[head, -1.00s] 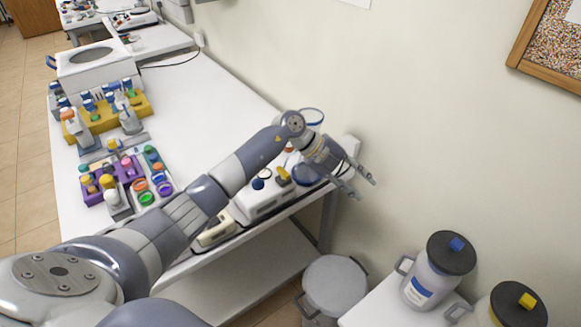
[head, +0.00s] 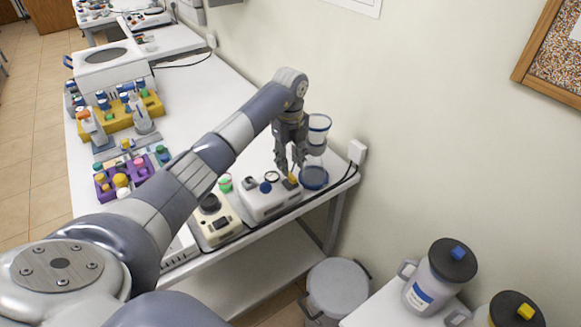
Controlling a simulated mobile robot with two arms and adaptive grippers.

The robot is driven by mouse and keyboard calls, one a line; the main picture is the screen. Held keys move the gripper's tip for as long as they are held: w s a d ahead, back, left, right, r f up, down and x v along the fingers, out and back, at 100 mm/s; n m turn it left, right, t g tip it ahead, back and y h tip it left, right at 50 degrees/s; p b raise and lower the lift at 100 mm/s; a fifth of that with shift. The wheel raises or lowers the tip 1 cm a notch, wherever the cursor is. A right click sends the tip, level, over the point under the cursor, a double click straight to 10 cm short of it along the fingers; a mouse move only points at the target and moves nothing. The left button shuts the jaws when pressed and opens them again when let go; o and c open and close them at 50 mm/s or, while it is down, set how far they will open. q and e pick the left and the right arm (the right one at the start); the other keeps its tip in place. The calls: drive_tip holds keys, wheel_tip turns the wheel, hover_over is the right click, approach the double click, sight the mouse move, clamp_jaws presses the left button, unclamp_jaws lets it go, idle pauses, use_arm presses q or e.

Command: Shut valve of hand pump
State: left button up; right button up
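The hand pump appears to be the white box-shaped unit (head: 262,206) near the front right end of the bench, with a dark blue knob and a dark ring on top. A small yellow valve handle (head: 292,178) sits at its right end. My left gripper (head: 290,168) points down just above the yellow handle. Its two fingers look apart. Whether a finger touches the handle cannot be told, and the gripper partly hides that end of the pump. My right gripper is out of view.
A beige device with a black knob (head: 216,220) is left of the pump. Coloured vials in a purple rack (head: 131,180) are farther left. The wall is close on the right.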

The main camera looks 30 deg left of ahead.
sight(290, 175)
use_arm(q)
drive_tip(key=shift+f+p, duration=0.4)
drive_tip(key=shift+f, duration=1.65)
clamp_jaws()
